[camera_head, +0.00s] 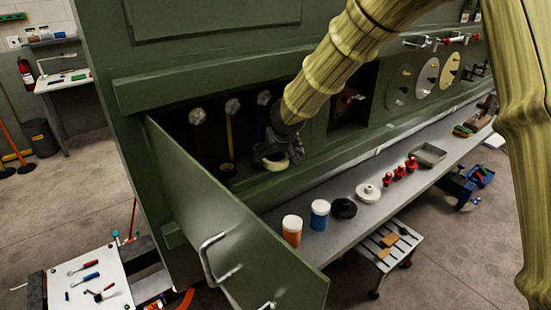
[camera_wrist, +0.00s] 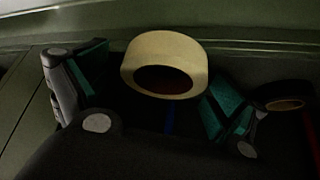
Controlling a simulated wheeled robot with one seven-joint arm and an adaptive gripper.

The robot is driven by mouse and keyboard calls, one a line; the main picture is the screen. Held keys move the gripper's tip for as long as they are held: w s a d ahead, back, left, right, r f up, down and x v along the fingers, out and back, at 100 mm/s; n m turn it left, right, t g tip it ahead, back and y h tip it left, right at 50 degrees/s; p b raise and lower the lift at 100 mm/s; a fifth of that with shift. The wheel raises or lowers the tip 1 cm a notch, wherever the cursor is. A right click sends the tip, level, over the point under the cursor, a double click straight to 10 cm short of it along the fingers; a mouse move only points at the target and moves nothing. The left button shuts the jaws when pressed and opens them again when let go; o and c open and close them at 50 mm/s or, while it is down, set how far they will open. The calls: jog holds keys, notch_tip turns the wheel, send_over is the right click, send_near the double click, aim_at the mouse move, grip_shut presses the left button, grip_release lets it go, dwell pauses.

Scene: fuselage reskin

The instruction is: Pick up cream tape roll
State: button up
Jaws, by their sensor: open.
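The cream tape roll (camera_head: 276,163) is inside the dark open recess of the green panel, right at the end of my gripper (camera_head: 272,156). In the wrist view the cream tape roll (camera_wrist: 164,64) lies between and just beyond the green-padded fingers of my gripper (camera_wrist: 152,92). The fingers are apart, one on each side of the roll. The right fingertip is close to the roll's edge; I cannot tell whether it touches. A dark tape roll (camera_wrist: 284,95) lies right of the gripper in the wrist view, and shows left of it in the head view (camera_head: 227,169).
An open green door (camera_head: 235,235) with a handle hangs at the recess's left front. Red, yellow and blue vertical lines run inside the recess. A grey shelf (camera_head: 375,190) below holds an orange jar (camera_head: 292,231), a blue jar (camera_head: 319,214), a black disc (camera_head: 343,208) and red items.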

jog(key=shift+s+r, duration=0.4)
jog(key=shift+s, duration=0.05)
jog(key=c, duration=0.3)
jog(key=shift+w+f, duration=0.2)
jog(key=c, duration=0.8)
jog(key=shift+s, duration=0.1)
jog(key=shift+r, duration=0.15)
